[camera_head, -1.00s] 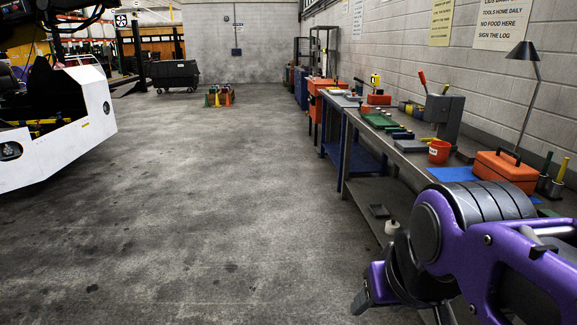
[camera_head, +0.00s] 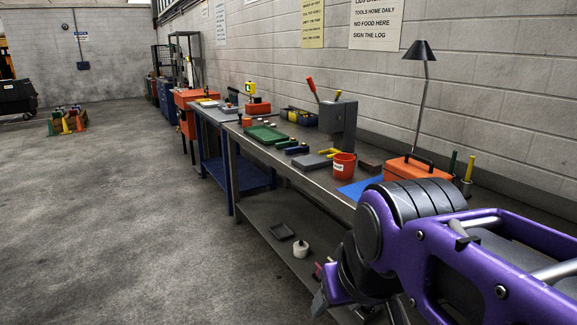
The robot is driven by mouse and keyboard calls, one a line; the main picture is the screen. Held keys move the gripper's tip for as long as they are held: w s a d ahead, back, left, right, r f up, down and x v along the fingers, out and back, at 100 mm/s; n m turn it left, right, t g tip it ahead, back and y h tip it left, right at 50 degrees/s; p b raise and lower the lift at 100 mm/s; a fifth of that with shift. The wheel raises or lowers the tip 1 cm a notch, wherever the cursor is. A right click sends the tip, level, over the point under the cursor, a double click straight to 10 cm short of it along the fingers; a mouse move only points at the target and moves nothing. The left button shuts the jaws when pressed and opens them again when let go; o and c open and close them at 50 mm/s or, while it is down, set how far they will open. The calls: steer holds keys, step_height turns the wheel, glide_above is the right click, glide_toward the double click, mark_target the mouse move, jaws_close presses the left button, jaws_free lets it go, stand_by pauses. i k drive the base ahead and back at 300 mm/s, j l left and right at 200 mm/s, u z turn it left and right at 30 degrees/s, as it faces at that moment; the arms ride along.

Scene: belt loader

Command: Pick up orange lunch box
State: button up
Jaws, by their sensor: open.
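The orange lunch box (camera_head: 407,168) sits on the grey workbench (camera_head: 290,163) along the right wall. It has a dark handle on top. A blue mat (camera_head: 358,188) lies at its left. My purple and grey arm is in front at the lower right and hides the lower part of the box's front. My gripper (camera_head: 322,300) shows only in part, low at the arm's left end, below the bench top and apart from the box. Its fingertips cannot be made out clearly.
A red bucket (camera_head: 343,167), an arbor press (camera_head: 339,124) and a lamp (camera_head: 419,52) stand near the box. Cups with tools (camera_head: 463,187) stand at its right. A lower shelf (camera_head: 262,225) holds small items.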

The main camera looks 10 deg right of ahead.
mark_target(404, 168)
steer(key=i+z, duration=0.3)
steer(key=z, duration=0.2)
steer(key=i+j+z, duration=0.2)
steer(key=z, duration=0.3)
steer(key=i+j+z, duration=0.25)
steer(key=z, duration=0.2)
steer(key=i+j+z, duration=0.2)
steer(key=j+z, duration=0.15)
steer(key=z, duration=0.15)
